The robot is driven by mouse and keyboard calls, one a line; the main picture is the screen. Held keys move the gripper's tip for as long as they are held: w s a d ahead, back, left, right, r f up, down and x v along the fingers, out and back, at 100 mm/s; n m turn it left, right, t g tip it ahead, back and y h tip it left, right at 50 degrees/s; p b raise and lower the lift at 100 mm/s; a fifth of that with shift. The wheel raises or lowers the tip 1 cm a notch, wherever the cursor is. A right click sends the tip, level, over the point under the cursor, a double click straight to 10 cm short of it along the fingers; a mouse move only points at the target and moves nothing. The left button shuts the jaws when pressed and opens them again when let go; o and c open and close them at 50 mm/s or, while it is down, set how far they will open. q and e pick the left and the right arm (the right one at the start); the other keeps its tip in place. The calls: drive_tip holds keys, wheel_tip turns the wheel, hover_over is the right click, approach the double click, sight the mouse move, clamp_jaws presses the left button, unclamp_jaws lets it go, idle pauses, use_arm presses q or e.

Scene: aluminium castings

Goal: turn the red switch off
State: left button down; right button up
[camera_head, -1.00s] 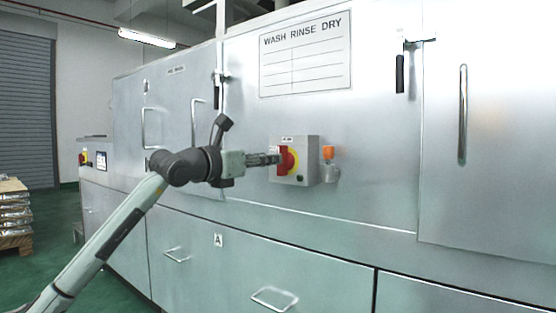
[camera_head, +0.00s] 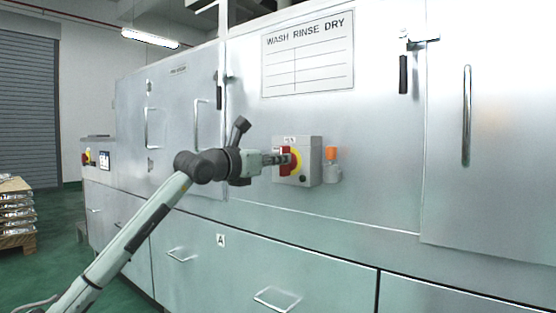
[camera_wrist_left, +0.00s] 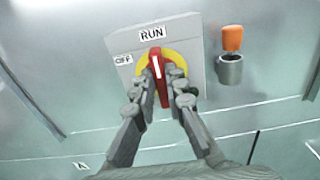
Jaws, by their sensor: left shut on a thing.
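The red switch (camera_head: 286,161) sits on a yellow disc on a grey box (camera_head: 313,160) fixed to the machine front. In the left wrist view the red switch (camera_wrist_left: 157,72) has a white line that points up toward the RUN label (camera_wrist_left: 152,33). The OFF label (camera_wrist_left: 123,60) is to its upper left. My left gripper (camera_head: 284,159) reaches the switch from the left. My right gripper is not in view.
An orange-topped part in a metal cup (camera_head: 331,165) is just right of the box. Door handles (camera_head: 466,115) and drawer handles (camera_head: 277,299) stick out of the machine front. A pallet of castings (camera_head: 17,215) stands at the far left.

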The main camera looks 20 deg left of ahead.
use_arm(q)
drive_tip(key=shift+n, duration=0.3)
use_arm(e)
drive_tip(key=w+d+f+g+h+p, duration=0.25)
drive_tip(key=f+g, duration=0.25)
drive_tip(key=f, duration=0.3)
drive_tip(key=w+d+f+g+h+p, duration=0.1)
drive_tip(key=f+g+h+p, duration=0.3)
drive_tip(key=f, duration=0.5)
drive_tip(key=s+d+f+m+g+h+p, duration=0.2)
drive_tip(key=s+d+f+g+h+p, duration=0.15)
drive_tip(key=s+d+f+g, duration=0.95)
use_arm(q)
drive_tip(key=shift+w+a+f+n+p, duration=0.15)
drive_tip(key=shift+n+p, duration=0.3)
drive_tip(key=shift+n, duration=2.5)
drive_tip(key=shift+s+a+f+n+p, duration=0.15)
drive_tip(key=shift+n+p, duration=0.25)
drive_tip(key=shift+n, duration=2.5)
drive_tip(key=shift+w+a+f+n+p, duration=0.2)
drive_tip(key=shift+n+p, duration=0.25)
drive_tip(key=shift+n, duration=2.5)
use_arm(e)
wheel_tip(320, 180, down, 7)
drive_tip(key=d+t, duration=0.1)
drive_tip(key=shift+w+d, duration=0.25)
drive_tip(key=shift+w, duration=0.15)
